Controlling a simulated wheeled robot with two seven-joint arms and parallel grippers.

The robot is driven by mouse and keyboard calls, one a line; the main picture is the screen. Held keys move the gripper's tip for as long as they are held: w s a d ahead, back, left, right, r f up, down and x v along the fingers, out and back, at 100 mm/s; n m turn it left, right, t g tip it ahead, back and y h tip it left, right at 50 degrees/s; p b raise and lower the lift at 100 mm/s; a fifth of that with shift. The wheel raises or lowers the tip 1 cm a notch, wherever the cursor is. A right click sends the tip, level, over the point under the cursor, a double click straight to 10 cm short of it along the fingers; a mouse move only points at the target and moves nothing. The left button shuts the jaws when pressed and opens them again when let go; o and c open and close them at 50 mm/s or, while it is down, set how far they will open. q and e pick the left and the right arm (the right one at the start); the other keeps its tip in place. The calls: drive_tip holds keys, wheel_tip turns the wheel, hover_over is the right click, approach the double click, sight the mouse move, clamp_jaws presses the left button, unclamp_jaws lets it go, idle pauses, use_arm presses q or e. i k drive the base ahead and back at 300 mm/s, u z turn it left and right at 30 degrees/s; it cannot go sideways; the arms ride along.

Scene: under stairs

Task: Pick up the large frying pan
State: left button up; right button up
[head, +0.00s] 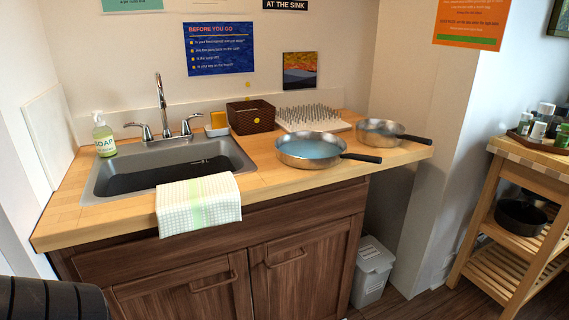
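The large frying pan (309,151) sits on the wooden counter to the right of the sink. It is silver, with a bluish inside, and its black handle points right. A smaller silver pan (379,133) stands behind it to the right, with its dark handle also pointing right. The large pan's handle reaches in front of the smaller pan; I cannot tell whether they touch. Neither of my grippers is in view.
The sink (168,168) and tap (162,105) lie left, with a checked towel (198,204) over the front edge. A brown basket (251,117) and drying rack (312,117) stand behind the pan. A wooden cart (500,226) stands right. The counter before the pan is clear.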

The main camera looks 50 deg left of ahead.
sight(311, 151)
drive_tip(key=k, duration=0.35)
drive_tip(key=u, duration=1.1)
